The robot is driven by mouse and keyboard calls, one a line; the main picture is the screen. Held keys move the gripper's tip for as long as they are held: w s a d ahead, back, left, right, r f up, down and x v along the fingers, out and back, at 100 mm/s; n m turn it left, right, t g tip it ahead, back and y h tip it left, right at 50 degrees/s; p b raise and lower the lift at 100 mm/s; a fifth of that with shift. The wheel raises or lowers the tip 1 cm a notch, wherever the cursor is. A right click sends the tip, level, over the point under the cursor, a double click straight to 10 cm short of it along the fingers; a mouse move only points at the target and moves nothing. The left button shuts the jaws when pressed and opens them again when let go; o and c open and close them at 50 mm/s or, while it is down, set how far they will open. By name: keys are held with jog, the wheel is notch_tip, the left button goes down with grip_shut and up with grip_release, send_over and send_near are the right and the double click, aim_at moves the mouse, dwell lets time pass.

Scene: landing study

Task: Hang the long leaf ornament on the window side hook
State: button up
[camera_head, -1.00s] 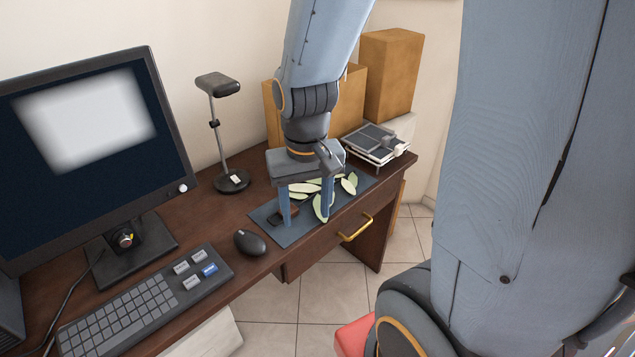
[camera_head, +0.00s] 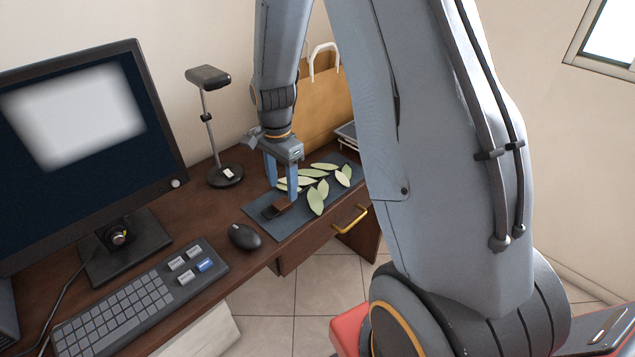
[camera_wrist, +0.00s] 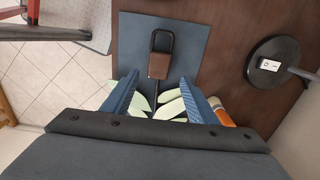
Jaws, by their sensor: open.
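The long leaf ornament lies on a dark blue-grey mat (camera_head: 262,222) on the desk. Its pale green leaves (camera_head: 317,197) spread toward the right, and its brown block (camera_head: 280,206) with a dark wire loop is at the left end. In the wrist view the block (camera_wrist: 159,66) and loop lie just beyond my fingertips, with leaves (camera_wrist: 172,108) between and under the fingers. My gripper (camera_head: 281,191) is open, pointing down over the block end. Nothing is held. Whether the fingers touch the mat, I cannot tell. The window side hook is not in view.
A mouse (camera_head: 244,236), keyboard (camera_head: 122,304) and monitor (camera_head: 88,140) stand left of the mat. A dark stand with a round base (camera_head: 225,176) is behind. A paper bag (camera_head: 318,95) stands at the back. A window (camera_head: 606,38) shows at upper right.

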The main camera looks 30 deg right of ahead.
aim_at(284, 201)
jog(key=shift+s+a+f+p, duration=0.1)
jog(key=shift+f+p, duration=0.1)
jog(key=shift+f, duration=0.6)
jog(key=shift+s+d+f+p, duration=0.1)
jog(key=shift+f+p, duration=0.1)
jog(key=shift+f, duration=0.55)
jog(key=shift+s+a+f+p, duration=0.1)
jog(key=shift+f+p, duration=0.1)
jog(key=shift+f, duration=0.6)
jog(key=shift+w, duration=0.1)
jog(key=c, duration=1.3)
jog(key=shift+r, duration=0.1)
jog(key=shift+c, duration=0.2)
